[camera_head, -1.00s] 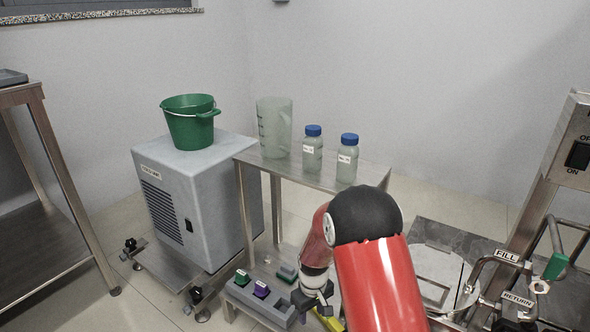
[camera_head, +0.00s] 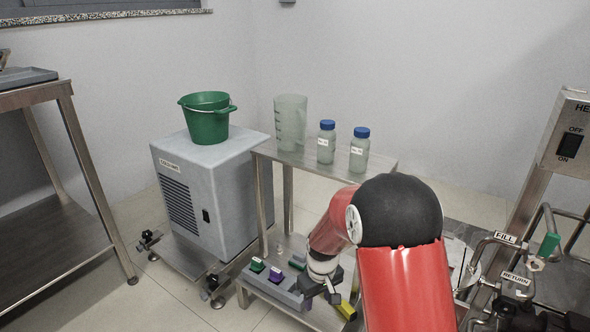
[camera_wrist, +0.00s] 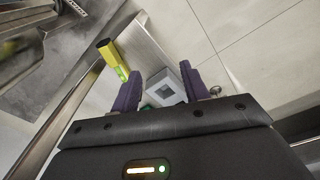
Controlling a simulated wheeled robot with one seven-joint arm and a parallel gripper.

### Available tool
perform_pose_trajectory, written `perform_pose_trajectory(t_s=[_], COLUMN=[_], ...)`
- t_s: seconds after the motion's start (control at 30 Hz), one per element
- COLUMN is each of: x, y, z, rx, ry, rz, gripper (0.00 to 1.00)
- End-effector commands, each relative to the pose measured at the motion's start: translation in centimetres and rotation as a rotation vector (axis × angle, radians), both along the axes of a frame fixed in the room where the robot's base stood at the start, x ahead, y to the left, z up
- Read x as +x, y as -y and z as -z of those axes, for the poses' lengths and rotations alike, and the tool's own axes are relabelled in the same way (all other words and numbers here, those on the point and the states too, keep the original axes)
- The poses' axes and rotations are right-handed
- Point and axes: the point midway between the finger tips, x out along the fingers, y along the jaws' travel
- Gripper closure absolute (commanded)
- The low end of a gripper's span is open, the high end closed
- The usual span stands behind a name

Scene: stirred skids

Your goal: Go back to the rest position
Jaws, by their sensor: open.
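My red and black arm reaches down at the lower right of the head view. My gripper (camera_head: 322,292) is over the low shelf of the steel stand, beside a grey holder (camera_head: 272,290) with a green and a purple piece in it. In the wrist view my gripper (camera_wrist: 172,88) has its two purple fingers apart, with nothing between the tips. A grey block with a square opening (camera_wrist: 168,88) shows beyond the fingers. A yellow piece (camera_head: 347,310) lies beside the gripper, and it also shows in the wrist view (camera_wrist: 113,60).
A grey cabinet (camera_head: 210,185) with a green bucket (camera_head: 207,120) stands left of the steel stand. A jug (camera_head: 290,122) and two blue-capped bottles (camera_head: 326,142) stand on its top. Pipes and a switch panel (camera_head: 571,145) are at right. A steel table (camera_head: 60,95) is at left.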

Motion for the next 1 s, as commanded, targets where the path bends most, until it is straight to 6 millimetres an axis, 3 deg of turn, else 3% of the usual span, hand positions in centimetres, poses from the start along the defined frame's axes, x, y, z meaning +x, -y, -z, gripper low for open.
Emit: perform_pose_trajectory(t_s=[0.03, 0.27, 0.4, 0.6, 0.8, 1.0], x=[-0.2, -2.2, -5.3, -11.3, -18.1, -22.9], y=[0.3, 2.0, 3.7, 6.1, 8.0, 9.0], z=[-1.8, -9.7, -16.4, -24.6, -30.0, -32.2], rx=[0.004, 0.024, 0.043, 0.072, 0.099, 0.12], ry=[0.016, 0.081, 0.143, 0.238, 0.332, 0.398], rz=[0.013, 0.09, 0.166, 0.282, 0.396, 0.477], gripper=[0.55, 0.55, 0.55, 0.55, 0.55, 0.55])
